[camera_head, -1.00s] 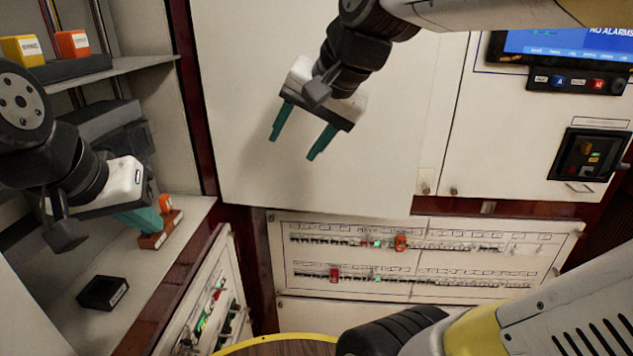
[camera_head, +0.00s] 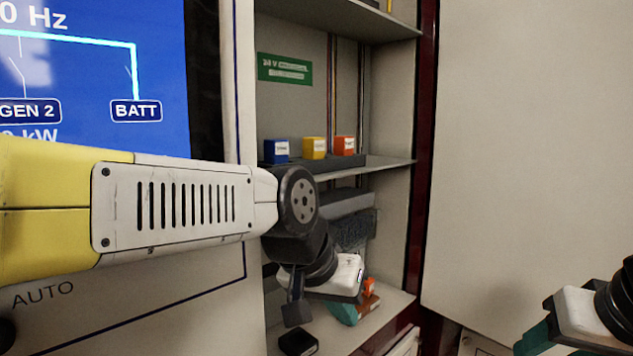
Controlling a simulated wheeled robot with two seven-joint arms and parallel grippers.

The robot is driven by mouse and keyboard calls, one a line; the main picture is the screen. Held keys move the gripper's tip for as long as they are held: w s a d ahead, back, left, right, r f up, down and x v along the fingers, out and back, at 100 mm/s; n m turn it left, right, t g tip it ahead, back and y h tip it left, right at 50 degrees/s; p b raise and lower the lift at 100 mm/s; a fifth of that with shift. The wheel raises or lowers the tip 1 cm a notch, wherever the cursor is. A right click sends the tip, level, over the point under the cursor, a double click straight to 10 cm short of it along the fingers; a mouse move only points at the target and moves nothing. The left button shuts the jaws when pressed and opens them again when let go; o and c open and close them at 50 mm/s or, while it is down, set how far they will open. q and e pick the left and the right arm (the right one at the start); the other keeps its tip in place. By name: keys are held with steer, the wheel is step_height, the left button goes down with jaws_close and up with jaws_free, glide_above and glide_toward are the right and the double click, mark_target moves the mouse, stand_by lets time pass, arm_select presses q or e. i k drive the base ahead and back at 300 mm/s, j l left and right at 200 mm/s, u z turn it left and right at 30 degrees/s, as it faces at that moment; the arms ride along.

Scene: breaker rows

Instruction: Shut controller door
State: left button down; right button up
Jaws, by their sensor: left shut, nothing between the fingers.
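An open cabinet (camera_head: 390,215) with shelves stands in the middle of the head view. No part can be picked out for certain as the controller door. A large plain cream panel (camera_head: 530,150) stands to the right of the cabinet's dark red post. My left gripper (camera_head: 345,312) is in the lower part of the opening, its teal fingers shut and empty, above the lower shelf. It overlaps the orange and brown item (camera_head: 369,297) in the picture; whether they touch cannot be told. My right gripper (camera_head: 535,340) is at the lower right edge, partly cut off, in front of the cream panel.
Blue (camera_head: 277,150), yellow (camera_head: 314,147) and orange (camera_head: 345,145) blocks stand on the upper shelf (camera_head: 370,166). A black box (camera_head: 298,342) lies below my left gripper. A screen panel (camera_head: 100,65) is at the left, behind my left arm.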

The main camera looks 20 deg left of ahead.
mark_target(531, 195)
steer(key=k+l+u, duration=0.15)
steer(key=u, duration=0.25)
steer(key=k+u, duration=0.6)
steer(key=u, duration=0.2)
